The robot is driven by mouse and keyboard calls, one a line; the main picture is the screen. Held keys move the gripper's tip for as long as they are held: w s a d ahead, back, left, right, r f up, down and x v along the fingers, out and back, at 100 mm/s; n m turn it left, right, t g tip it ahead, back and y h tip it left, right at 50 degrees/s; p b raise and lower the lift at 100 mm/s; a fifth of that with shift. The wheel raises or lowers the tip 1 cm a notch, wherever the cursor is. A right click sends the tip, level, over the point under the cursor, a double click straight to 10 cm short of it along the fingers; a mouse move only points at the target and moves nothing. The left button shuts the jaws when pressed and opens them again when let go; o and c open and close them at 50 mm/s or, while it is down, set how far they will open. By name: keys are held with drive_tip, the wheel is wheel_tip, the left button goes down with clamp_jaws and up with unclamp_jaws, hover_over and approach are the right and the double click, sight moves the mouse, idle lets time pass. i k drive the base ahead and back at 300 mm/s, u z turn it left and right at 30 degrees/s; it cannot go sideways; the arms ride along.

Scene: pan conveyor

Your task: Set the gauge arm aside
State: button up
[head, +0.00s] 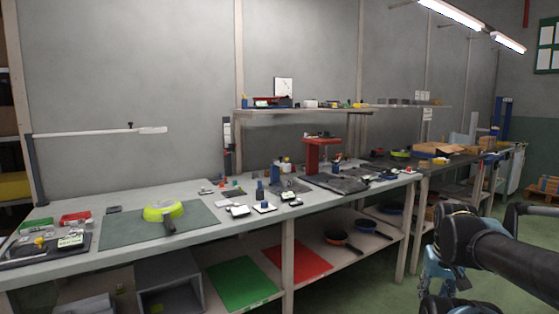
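A long thin pale arm, which looks like the gauge arm (95,132), reaches level to the right from a dark blue post (38,175) at the far left. A small dark knob stands on it near its wider pale right end. It hangs above the bench, left of and higher than a yellow-green pan (163,212) lying on a dark green mat (120,230). Black and light-blue links of my arm show at the lower right, far from the gauge arm. I cannot make out my gripper's fingers.
The long grey bench (215,230) holds small blocks, a red stand (313,155) and dark plates. A raised shelf (300,111) stands behind its middle. A dark tray (45,250) sits at the left. Pans lie on the lower shelf. The air around the gauge arm looks clear.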

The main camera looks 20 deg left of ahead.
sight(286, 168)
drive_tip(key=k, duration=1.05)
drive_tip(key=u, duration=0.3)
drive_tip(key=i, duration=1)
drive_tip(key=u, duration=0.4)
drive_tip(key=i, duration=1.1)
drive_tip(key=z, duration=0.15)
